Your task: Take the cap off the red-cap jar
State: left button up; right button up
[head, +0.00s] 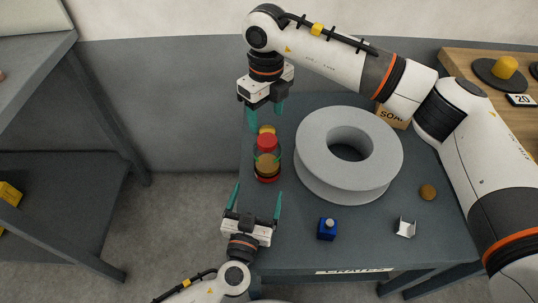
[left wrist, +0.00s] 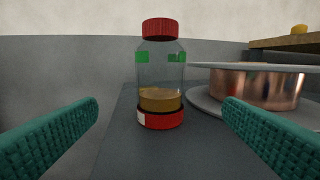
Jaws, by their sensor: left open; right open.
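The red-cap jar is a clear glass jar (head: 267,164) with a red cap (head: 266,142), standing upright near the table's left edge. In the left wrist view the jar (left wrist: 161,72) shows green patches, amber contents and a red base; its red cap (left wrist: 161,29) sits on top. My left gripper (head: 256,200) is open and empty in front of the jar, its fingers pointing at it. In the left wrist view the jar stands between and beyond the fingers, apart from them.
A large grey spool (head: 318,165) stands close right of the jar; its copper winding (left wrist: 255,85) shows in the left wrist view. A small yellow thing (head: 266,129) is partly hidden behind the cap. A blue block (head: 327,229), white bracket (head: 406,228) and brown ball (head: 428,192) lie to the right.

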aim_at(268, 160)
pick_arm(q)
jog(key=shift+w+d, duration=0.1)
jog(key=shift+w, duration=0.1)
pick_arm(e)
jog(key=shift+d+r, duration=0.1)
jog(key=shift+d, duration=0.05)
pick_arm(q)
jog(key=x, duration=1.1)
jog(key=shift+w+d, duration=0.1)
jog(key=shift+w, duration=0.15)
